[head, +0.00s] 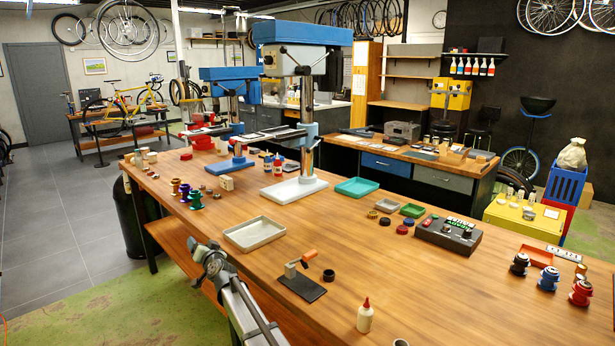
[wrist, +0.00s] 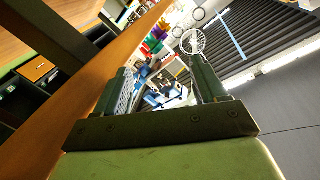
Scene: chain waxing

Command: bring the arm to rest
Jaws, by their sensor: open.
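My arm (head: 240,302) rises from the bottom of the head view, at the near edge of the wooden workbench (head: 345,240). I cannot clearly make out the fingertips in the head view. In the wrist view my gripper (wrist: 163,88) shows two dark fingers standing wide apart, with nothing held between them. Past the fingers are a tilted view of the bench edge, distant colourful items and a wheel. The fingers appear clear of any object.
Near my arm on the bench are a beige tray (head: 254,234), a black plate (head: 302,287) with an orange-handled tool (head: 302,262), a dark ring (head: 329,275) and a white bottle with a red cap (head: 365,316). A control box (head: 447,234) stands right. Bare wood lies between.

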